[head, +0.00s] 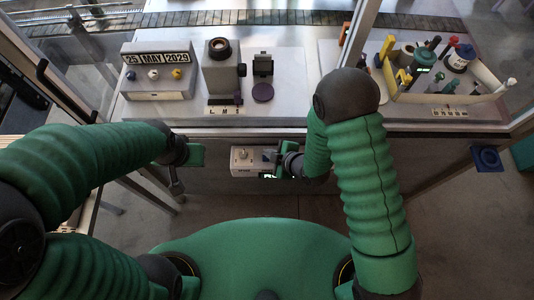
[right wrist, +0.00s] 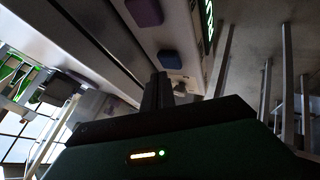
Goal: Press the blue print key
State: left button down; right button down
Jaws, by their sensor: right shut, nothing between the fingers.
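The blue key shows as a blue square on a pale panel in the right wrist view (right wrist: 168,59). In the head view a bluish patch of it (head: 269,156) shows on the small white device (head: 243,159), partly hidden by my right gripper. My right gripper (head: 281,159) is shut and empty at the device's right end. In the right wrist view its dark fingertips (right wrist: 160,77) point toward the blue key, close below it; I cannot tell whether they touch. My left gripper (head: 194,155) hangs left of the device, apart from it; its jaw opening is unclear.
A purple key (right wrist: 145,12) sits beside the blue key, and a green lit display (right wrist: 208,20) is near. The bench behind holds a date block (head: 158,72), a grey machine (head: 222,72) and a tray of bottles and tools (head: 480,97). A metal post rises right of centre.

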notch_tip(320, 180, up, 5)
jog(key=p, duration=0.4)
jog(key=shift+r, duration=0.1)
dwell(0.5)
dwell(0.3)
